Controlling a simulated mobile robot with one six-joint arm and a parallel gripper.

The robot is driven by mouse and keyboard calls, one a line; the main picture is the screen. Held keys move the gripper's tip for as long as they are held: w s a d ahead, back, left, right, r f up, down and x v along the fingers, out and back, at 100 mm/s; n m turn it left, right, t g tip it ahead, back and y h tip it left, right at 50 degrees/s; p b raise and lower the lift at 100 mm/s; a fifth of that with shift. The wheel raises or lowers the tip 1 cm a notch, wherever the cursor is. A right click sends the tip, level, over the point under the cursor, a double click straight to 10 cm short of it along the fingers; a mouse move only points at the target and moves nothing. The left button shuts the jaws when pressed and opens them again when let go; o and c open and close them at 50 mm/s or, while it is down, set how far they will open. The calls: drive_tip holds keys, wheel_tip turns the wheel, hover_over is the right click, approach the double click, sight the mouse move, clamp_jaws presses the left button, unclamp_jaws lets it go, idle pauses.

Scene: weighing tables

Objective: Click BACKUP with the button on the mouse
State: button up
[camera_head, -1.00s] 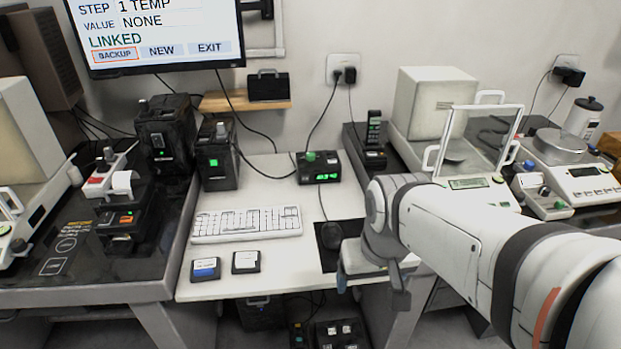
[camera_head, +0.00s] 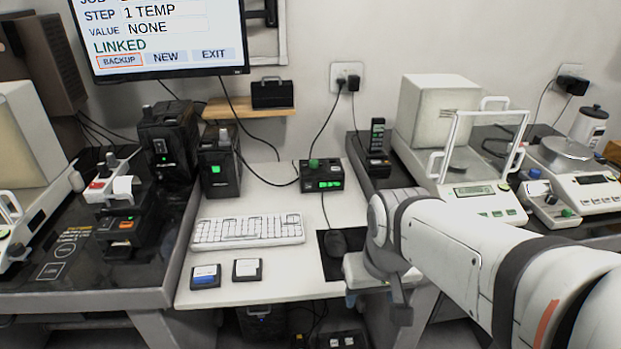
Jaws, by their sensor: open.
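The black mouse (camera_head: 335,243) lies on a dark mat (camera_head: 331,267) on the white middle table, with its cable running back. The monitor (camera_head: 165,35) at the upper left shows LINKED and a row of BACKUP (camera_head: 119,61), NEW and EXIT buttons. BACKUP has an orange outline. My gripper (camera_head: 375,302) is at the table's front edge, right of the mouse and apart from it. Its jaws are open, and my wrist partly hides them. Nothing shows between them.
A white keyboard (camera_head: 249,230) lies left of the mouse, with two small cartridges (camera_head: 247,269) in front of it. A balance (camera_head: 473,190) stands behind my arm.

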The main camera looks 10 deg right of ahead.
clamp_jaws()
idle(0.4)
idle(0.9)
